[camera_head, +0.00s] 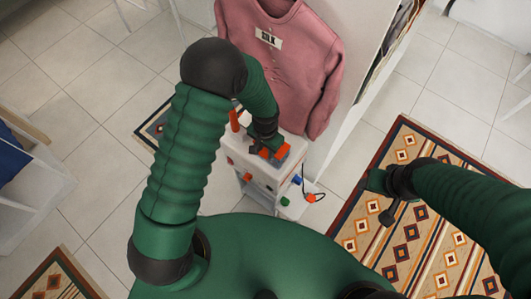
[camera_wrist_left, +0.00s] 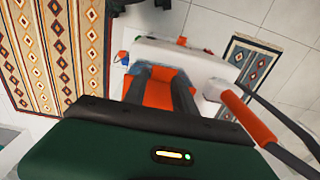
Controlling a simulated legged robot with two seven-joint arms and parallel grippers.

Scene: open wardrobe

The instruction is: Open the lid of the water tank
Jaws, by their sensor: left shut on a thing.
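A white box-shaped appliance (camera_head: 250,182) with orange, blue and green parts stands below the hanging pink shirt; it also shows in the left wrist view (camera_wrist_left: 208,68). The water tank lid appears to be the orange part (camera_head: 281,152) on its top; the wrist view shows orange (camera_wrist_left: 157,94) between my fingers. My left gripper (camera_head: 264,146) reaches down onto the top and is shut on this orange part. The fingers hide much of it, and I cannot tell whether the lid is raised. My right gripper (camera_head: 381,190) hangs over the rug, away from the appliance; its jaws are unclear.
An orange-gripped dark handle (camera_wrist_left: 248,116) rises beside my left gripper. The pink shirt (camera_head: 280,65) hangs just behind the appliance, next to a white wardrobe panel (camera_head: 372,55). A patterned rug (camera_head: 420,245) lies at right. Tiled floor is open at left.

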